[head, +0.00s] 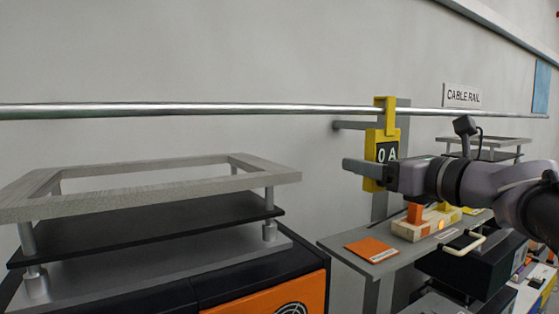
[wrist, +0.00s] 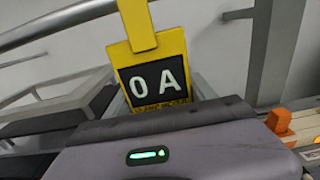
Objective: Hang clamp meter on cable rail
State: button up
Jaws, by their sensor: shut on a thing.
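The clamp meter (head: 381,140) is a yellow body with a dark display reading "0 A" and a yellow hook at its top. My gripper (head: 371,173) is shut on its lower body and holds it upright. The cable rail (head: 200,110) is a shiny horizontal bar along the wall. The hook's top overlaps the rail in the head view; I cannot tell whether it bears on the rail. In the wrist view the meter (wrist: 157,75) stands beyond my gripper's housing, with its hook top cut off. The rail (wrist: 62,20) shows there at upper left.
A "CABLE RAIL" sign (head: 463,96) is on the wall at right. A grey shelf (head: 345,243) below holds an orange pad (head: 372,250) and a block with orange and yellow parts (head: 425,222). A grey frame stand (head: 150,190) fills the left.

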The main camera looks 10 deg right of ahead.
jog(key=shift+f, duration=0.35)
jog(key=o, duration=1.8)
jog(key=shift+s, duration=0.1)
